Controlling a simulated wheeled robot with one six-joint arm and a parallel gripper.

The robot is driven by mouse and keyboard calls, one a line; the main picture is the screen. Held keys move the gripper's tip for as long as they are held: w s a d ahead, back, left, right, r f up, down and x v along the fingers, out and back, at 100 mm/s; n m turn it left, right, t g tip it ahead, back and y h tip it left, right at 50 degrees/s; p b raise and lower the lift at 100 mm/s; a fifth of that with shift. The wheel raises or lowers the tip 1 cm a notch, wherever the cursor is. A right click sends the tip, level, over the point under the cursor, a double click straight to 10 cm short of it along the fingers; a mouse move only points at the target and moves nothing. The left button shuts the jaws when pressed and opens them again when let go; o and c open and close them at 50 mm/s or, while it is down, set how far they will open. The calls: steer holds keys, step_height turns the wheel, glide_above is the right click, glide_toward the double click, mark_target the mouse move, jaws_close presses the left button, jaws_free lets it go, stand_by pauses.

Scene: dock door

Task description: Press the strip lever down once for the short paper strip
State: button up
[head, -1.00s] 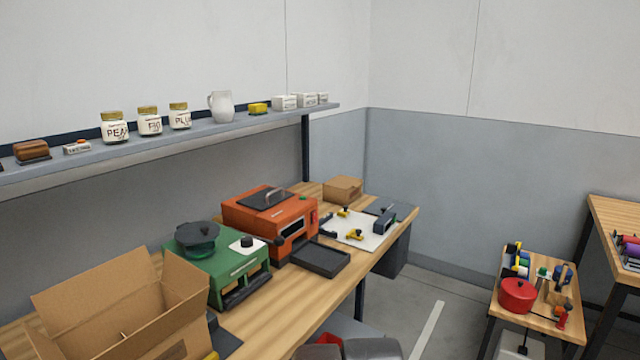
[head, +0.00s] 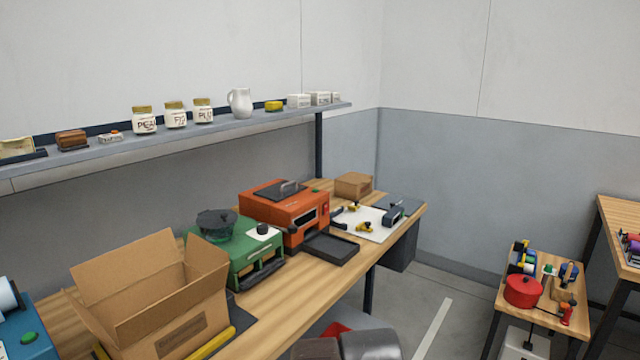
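No part in view can be surely told as the strip lever, and no paper strip shows clearly. A green machine (head: 243,262) stands on the long wooden bench, with a dark round top, a white plate with a black knob, and a dark bar along its front. An orange machine (head: 285,208) with a grey handle on its lid stands behind it. A blue machine (head: 25,325) with a white roll and a green button is cut off by the left edge. My gripper is not in view; grey rounded parts at the bottom edge seem to be mine.
An open cardboard box (head: 165,310) stands on the bench before the green machine. A black tray (head: 331,248) lies beside the orange machine. A small closed box (head: 353,185) is at the far end. A low table (head: 540,310) at right holds a red pot (head: 523,291). Floor between is clear.

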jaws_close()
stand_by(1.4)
